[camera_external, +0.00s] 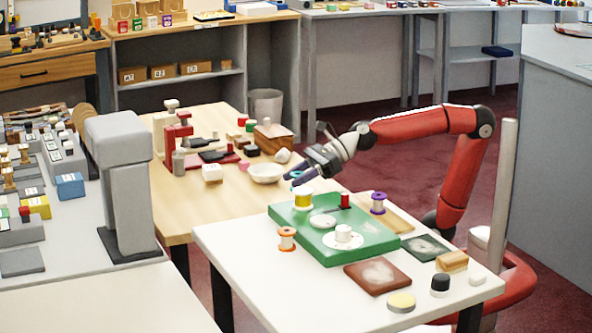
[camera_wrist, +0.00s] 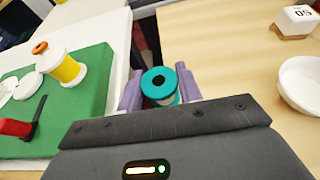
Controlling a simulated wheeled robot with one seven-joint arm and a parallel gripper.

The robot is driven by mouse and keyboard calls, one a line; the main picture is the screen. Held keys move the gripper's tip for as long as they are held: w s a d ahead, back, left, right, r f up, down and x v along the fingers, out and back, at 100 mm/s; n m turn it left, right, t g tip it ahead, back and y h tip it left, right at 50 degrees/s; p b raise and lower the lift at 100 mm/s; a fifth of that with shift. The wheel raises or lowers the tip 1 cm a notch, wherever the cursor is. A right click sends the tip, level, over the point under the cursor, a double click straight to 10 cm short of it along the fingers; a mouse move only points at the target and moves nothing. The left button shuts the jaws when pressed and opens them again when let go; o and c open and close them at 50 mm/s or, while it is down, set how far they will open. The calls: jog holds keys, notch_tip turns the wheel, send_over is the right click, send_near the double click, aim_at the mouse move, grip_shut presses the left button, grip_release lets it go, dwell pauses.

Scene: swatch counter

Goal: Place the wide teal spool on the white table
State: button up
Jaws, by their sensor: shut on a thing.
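The teal spool (camera_wrist: 174,76) is a short, wide-flanged reel with a dark centre hole. It sits between the two purple fingers of my gripper (camera_wrist: 160,92) in the wrist view. In the external view my gripper (camera_external: 294,178) is shut on it, and only a bit of teal shows between the fingers. The spool is held in the air near the gap between the wooden table and the white table (camera_external: 222,243). The white table also shows in the wrist view (camera_wrist: 117,50), left of the spool.
A green board (camera_external: 291,239) on the white table carries a yellow spool (camera_external: 303,201) and white discs. An orange spool (camera_external: 287,238) and purple spool (camera_external: 378,203) stand beside it. A white bowl (camera_external: 265,172) is on the wooden table (camera_external: 190,215). The white table's front left is clear.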

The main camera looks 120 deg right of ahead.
jog(key=shift+a, duration=0.15)
jog(key=w+d+r, duration=0.5)
jog(key=d+r, duration=0.5)
jog(key=w+d+r, duration=0.1)
jog(key=d+r, duration=0.1)
jog(key=d, duration=0.7)
jog(key=d+r, duration=0.3)
jog(key=d, duration=0.6)
jog(key=b, duration=0.3)
send_over(234, 176)
notch_tip(234, 176, down, 16)
jog(key=shift+d+r, duration=0.1)
jog(key=shift+r, duration=0.1)
jog(key=shift+f+b, duration=0.95)
jog(key=shift+f, duration=1.45)
jog(key=shift+f, duration=0.2)
jog(key=o, duration=1)
jog(key=shift+o, duration=0.2)
